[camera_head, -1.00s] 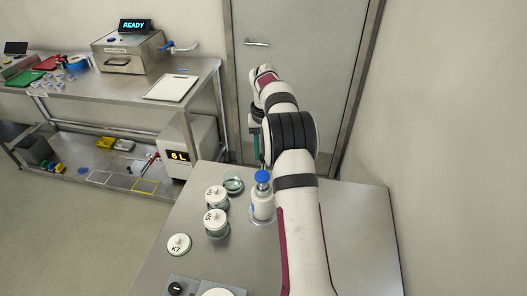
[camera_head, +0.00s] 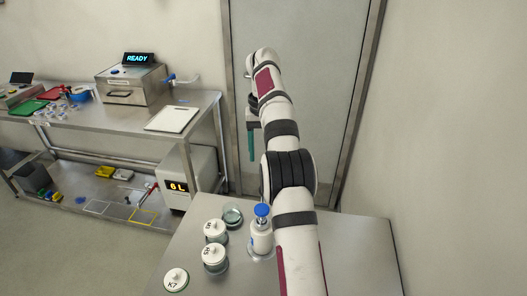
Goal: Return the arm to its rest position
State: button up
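My arm reaches up from the lower right of the head view, over the near steel table, toward the grey door. My gripper (camera_head: 251,142) hangs down at its far end, in front of the door and beyond the table's back edge. One teal finger shows; the rest is hidden behind my arm, so I cannot tell whether it is open or shut. I see nothing held below it.
On the near table (camera_head: 334,236) stand a blue-topped white bottle (camera_head: 261,238), a glass dish (camera_head: 232,216) and several white-lidded jars, one marked K7 (camera_head: 176,280). At left, a bench carries a READY box (camera_head: 132,82) and a white board (camera_head: 172,118); a 6L unit (camera_head: 190,180) stands below.

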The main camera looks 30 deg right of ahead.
jog(key=shift+r, duration=0.2)
jog(key=s+a+r+n, duration=0.1)
jog(key=s+a+r, duration=0.2)
jog(key=s+a, duration=0.45)
jog(key=s+a+r, duration=0.3)
jog(key=s+a, duration=0.2)
jog(key=a, duration=0.5)
jog(key=s+a+f, duration=0.3)
jog(key=s, duration=0.4)
jog(key=s+a+f+y, duration=0.1)
jog(key=s+a+f, duration=0.2)
jog(key=s, duration=0.4)
jog(key=s+a+f, duration=0.4)
jog(key=s, duration=0.4)
jog(key=shift+y, duration=0.4)
